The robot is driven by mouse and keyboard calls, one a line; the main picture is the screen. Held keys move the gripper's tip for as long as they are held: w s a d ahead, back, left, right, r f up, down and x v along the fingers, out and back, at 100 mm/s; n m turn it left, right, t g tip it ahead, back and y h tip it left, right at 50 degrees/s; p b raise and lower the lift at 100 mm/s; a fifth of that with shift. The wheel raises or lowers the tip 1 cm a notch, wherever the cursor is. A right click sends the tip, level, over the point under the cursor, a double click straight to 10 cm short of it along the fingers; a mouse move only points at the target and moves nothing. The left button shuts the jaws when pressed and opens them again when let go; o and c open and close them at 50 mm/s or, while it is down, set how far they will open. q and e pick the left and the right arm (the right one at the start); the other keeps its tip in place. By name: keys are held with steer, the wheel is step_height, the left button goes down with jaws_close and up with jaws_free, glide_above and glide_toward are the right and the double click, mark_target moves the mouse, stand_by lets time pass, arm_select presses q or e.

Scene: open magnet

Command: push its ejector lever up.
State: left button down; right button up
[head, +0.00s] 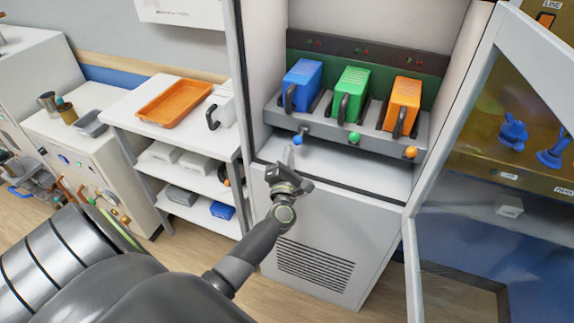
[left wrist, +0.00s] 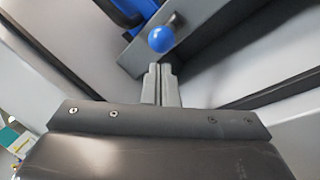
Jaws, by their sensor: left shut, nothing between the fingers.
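A rack (head: 330,128) in the open cabinet holds a blue module (head: 303,84), a green module (head: 351,94) and an orange module (head: 402,105), each with a dark handle. Below them are ejector levers with a blue knob (head: 297,140), a green knob (head: 354,137) and an orange knob (head: 410,152). My left gripper (head: 290,158) is shut and empty, just below the blue knob. In the left wrist view the blue knob (left wrist: 161,39) is just beyond the shut fingertips (left wrist: 160,70); whether they touch is unclear. My right gripper is not in view.
The cabinet door (head: 413,250) stands open at the right. At the left a shelf unit (head: 125,115) carries an orange tray (head: 174,101) and a white module with a dark handle (head: 222,108). The cabinet ledge (head: 350,172) under the rack is clear.

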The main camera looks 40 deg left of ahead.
arm_select(q)
steer(key=shift+x, duration=1.4)
